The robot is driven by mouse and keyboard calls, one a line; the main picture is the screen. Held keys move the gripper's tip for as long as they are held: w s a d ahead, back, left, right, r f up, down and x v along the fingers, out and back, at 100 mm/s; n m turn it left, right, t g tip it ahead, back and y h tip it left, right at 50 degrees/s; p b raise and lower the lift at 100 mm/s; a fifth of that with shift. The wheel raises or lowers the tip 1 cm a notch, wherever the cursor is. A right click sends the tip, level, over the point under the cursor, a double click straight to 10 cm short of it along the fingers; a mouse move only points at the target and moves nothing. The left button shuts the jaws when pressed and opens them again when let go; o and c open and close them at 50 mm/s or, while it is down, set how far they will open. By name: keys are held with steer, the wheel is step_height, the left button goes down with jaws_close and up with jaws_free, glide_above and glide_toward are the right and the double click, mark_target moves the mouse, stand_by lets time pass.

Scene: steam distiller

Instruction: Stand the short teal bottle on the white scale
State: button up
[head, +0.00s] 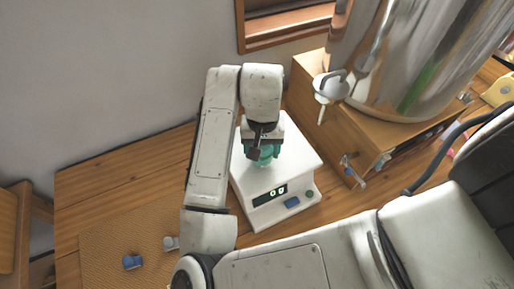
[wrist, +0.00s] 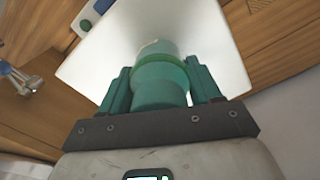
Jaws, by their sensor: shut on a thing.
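The short teal bottle (wrist: 158,80) is between the fingers of my gripper (wrist: 162,90), which is shut on it. In the head view the bottle (head: 264,155) shows in part below my gripper (head: 262,145), over the upper part of the white scale. The white scale (head: 305,165) has a dark display reading with digits and a blue button at its front; it also fills much of the wrist view (wrist: 225,55). I cannot tell whether the bottle's base touches the scale's top.
The scale stands on a wooden table (head: 120,170). A large shiny metal vessel (head: 400,60) on a wooden box (head: 335,135) stands close at right. A woven mat (head: 110,250) with a small blue item (head: 132,262) lies at front left. The table's left part is clear.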

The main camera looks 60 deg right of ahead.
steer(key=shift+f, duration=0.6)
steer(key=shift+r, duration=0.15)
steer(key=o, duration=0.7)
steer(key=shift+f, duration=0.2)
steer(key=o, duration=0.5)
steer(key=shift+r, duration=0.1)
step_height(320, 180, up, 12)
steer(key=shift+r+p, duration=0.1)
steer(key=shift+p, duration=0.25)
